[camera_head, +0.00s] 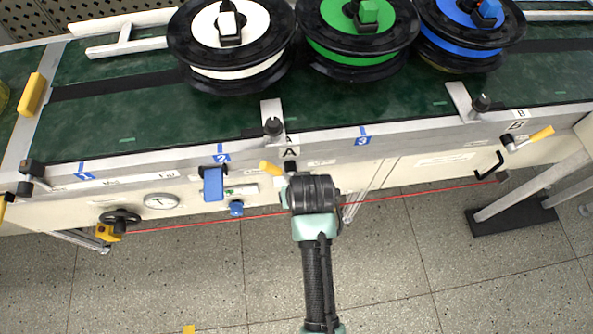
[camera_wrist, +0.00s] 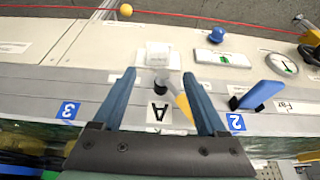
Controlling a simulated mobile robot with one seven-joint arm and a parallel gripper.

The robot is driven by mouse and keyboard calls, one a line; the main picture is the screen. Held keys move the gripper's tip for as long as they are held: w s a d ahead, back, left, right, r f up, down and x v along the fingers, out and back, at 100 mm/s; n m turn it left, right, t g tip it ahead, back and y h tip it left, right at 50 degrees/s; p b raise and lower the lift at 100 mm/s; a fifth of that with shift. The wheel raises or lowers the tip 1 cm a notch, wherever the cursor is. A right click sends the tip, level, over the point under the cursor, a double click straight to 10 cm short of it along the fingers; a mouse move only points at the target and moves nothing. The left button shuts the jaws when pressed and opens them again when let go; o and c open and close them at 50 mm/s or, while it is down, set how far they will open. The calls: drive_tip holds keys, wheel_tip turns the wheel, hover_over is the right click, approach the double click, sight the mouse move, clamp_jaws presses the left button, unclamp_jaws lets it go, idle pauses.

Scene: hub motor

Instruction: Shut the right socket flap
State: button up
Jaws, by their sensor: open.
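My gripper (camera_head: 303,180) is in front of the conveyor's front panel, by the "A" label. In the wrist view its two blue fingers (camera_wrist: 159,76) are apart with nothing held between them. A small white square box (camera_wrist: 158,54) on the panel shows just beyond the fingertips; my gripper hides it in the head view. I cannot tell whether this box is the right socket or how its flap stands. A blue plate (camera_head: 213,184) juts from the panel left of my gripper; it also shows in the wrist view (camera_wrist: 262,95).
A yellow-handled lever (camera_head: 270,168) is close beside my gripper, partly behind a finger in the wrist view. A blue knob (camera_head: 236,208) and a black handwheel (camera_head: 120,220) are to the left. Three spools stand on the green belt (camera_head: 130,115). A red cord (camera_head: 420,192) runs below the panel.

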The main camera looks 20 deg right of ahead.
drive_tip(key=b+x, duration=0.2)
drive_tip(key=x, duration=1)
drive_tip(key=shift+w+d+f+b, duration=0.1)
drive_tip(key=shift+w+b, duration=0.05)
drive_tip(key=shift+b, duration=0.15)
clamp_jaws()
